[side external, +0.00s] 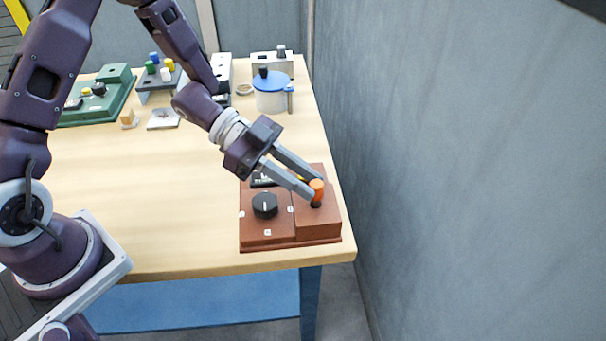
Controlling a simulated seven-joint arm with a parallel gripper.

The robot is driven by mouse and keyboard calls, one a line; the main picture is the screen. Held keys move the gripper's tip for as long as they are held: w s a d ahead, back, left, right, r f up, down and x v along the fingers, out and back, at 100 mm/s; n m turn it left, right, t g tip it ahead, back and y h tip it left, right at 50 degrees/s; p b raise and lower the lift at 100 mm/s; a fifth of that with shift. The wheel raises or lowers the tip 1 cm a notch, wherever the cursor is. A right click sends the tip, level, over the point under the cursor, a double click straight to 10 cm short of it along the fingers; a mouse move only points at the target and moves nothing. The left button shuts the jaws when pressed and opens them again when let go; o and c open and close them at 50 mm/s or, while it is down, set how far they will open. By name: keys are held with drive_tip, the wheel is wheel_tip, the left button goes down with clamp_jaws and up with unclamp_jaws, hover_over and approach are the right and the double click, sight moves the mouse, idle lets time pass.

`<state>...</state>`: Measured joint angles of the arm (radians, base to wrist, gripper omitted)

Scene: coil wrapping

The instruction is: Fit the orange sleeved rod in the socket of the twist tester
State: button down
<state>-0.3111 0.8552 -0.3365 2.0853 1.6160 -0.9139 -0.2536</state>
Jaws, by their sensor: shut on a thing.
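The twist tester (275,237) is a reddish-brown box with a black dial (265,205), at the right front of the table. The orange sleeved rod (317,188) stands roughly upright over the tester's raised right block, with a dark lower part beneath it. My gripper (315,187) reaches down from the upper left, and its two grey fingers are shut on the rod. The rod's dark lower end meets or hovers just over the block's top; I cannot tell whether it is inside the socket. The socket itself is hidden.
A blue-lidded container (271,95), a green device (105,105) and a rack with coloured pegs (160,80) stand at the back. A small wooden block (128,118) lies at the back left. The table's middle (150,200) is clear. A grey wall (460,170) runs along the right.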

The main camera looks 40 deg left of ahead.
drive_tip(key=shift+f, duration=0.5)
drive_tip(key=c, duration=1.2)
unclamp_jaws()
drive_tip(key=shift+f, duration=0.1)
drive_tip(key=shift+o, duration=0.2)
drive_tip(key=v, duration=0.7)
drive_tip(key=shift+a, duration=0.1)
